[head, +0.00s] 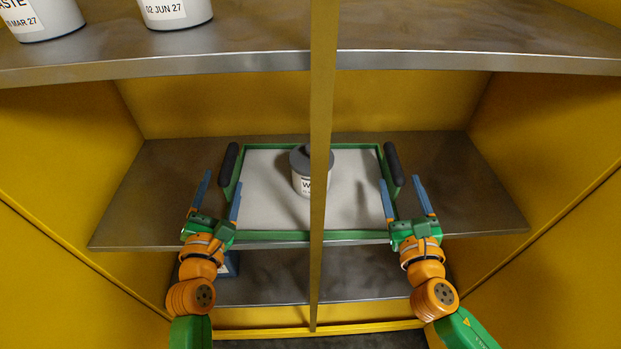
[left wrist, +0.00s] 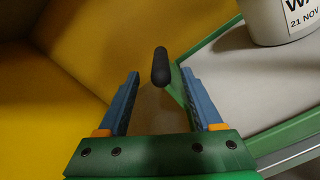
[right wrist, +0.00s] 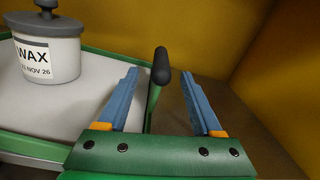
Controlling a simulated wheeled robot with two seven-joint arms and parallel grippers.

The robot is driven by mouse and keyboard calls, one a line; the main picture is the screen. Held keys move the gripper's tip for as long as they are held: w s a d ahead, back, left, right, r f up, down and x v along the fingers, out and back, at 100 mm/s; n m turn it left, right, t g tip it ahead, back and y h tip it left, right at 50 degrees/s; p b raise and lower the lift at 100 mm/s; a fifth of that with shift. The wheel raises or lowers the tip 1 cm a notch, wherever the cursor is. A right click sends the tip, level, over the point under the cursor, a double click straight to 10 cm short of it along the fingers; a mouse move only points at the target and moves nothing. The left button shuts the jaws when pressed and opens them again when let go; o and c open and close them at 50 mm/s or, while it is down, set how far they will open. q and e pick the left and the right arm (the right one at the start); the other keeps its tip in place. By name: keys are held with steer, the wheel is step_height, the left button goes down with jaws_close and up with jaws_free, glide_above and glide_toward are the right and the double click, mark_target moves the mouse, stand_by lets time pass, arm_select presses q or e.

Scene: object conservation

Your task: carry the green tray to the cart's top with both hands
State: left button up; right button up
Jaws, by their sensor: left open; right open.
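The green tray (head: 270,236) with a pale floor lies on the middle shelf of a yellow cabinet. It has a black handle at its left side (head: 229,164) and one at its right side (head: 392,163). A white pot with a grey lid (head: 300,184) stands on it, partly hidden by the post. My left gripper (head: 218,192) is open and empty, with the left handle (left wrist: 160,66) ahead between its blue fingers. My right gripper (head: 403,190) is open and empty, with the right handle (right wrist: 161,66) ahead between its fingers. The cart is not in view.
A yellow vertical post (head: 322,110) stands in front of the shelf's middle, between my arms. An upper shelf (head: 200,66) with white pots (head: 176,12) overhangs the tray. Yellow walls close both sides. The middle shelf (head: 470,200) is bare right of the tray.

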mark_target(228, 159)
arm_select(q)
steer(key=shift+s+r, duration=0.1)
steer(key=shift+s, duration=0.1)
arm_select(e)
steer(key=shift+s+r, duration=0.1)
steer(key=shift+s, duration=0.1)
arm_select(q)
steer(key=shift+w+d, duration=0.1)
steer(key=shift+w, duration=0.1)
arm_select(e)
steer(key=shift+w+d, duration=0.1)
steer(key=shift+w, duration=0.1)
arm_select(q)
steer(key=w, duration=0.5)
steer(key=shift+w, duration=0.4)
arm_select(e)
steer(key=w, duration=0.5)
steer(key=shift+w, duration=0.4)
arm_select(q)
steer(key=shift+w, duration=0.55)
arm_select(e)
steer(key=shift+w, duration=0.6)
arm_select(q)
jaws_close()
arm_select(e)
jaws_close()
